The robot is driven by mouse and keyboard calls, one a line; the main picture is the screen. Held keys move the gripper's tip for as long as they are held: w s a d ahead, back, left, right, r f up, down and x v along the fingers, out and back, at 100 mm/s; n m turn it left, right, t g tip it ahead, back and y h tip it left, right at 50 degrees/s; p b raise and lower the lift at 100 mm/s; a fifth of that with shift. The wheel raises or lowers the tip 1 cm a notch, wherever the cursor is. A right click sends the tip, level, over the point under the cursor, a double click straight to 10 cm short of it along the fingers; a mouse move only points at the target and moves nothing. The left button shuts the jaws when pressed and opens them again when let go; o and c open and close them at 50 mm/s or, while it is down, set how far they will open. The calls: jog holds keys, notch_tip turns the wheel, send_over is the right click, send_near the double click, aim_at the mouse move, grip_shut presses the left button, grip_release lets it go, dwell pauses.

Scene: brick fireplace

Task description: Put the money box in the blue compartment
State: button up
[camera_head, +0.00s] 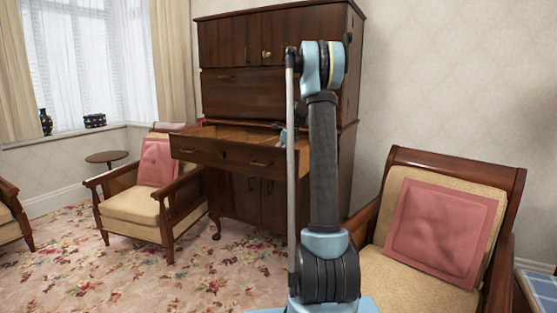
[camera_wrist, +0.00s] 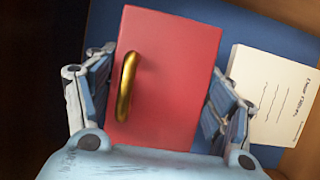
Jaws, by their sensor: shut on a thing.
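The money box (camera_wrist: 175,75) is a red box with a gold handle (camera_wrist: 127,86) on its top, seen in the wrist view. My gripper (camera_wrist: 160,88) is shut on it, with one finger on each side. The blue compartment (camera_wrist: 272,42) shows as a blue floor under and around the box. I cannot tell whether the box touches that floor. In the head view my gripper (camera_head: 285,136) is over the open drawer (camera_head: 235,157) of the dark wooden cabinet, partly hidden by my arm.
A cream card or booklet with writing (camera_wrist: 272,95) lies right of the box in the wrist view. Brown wooden walls (camera_wrist: 285,12) edge the blue floor. An armchair with a pink cushion (camera_head: 157,162) stands left of the drawer, and another armchair (camera_head: 440,225) is at right.

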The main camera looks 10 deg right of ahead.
jog(key=o, duration=1.2)
jog(key=shift+o, duration=0.2)
jog(key=shift+r, duration=0.1)
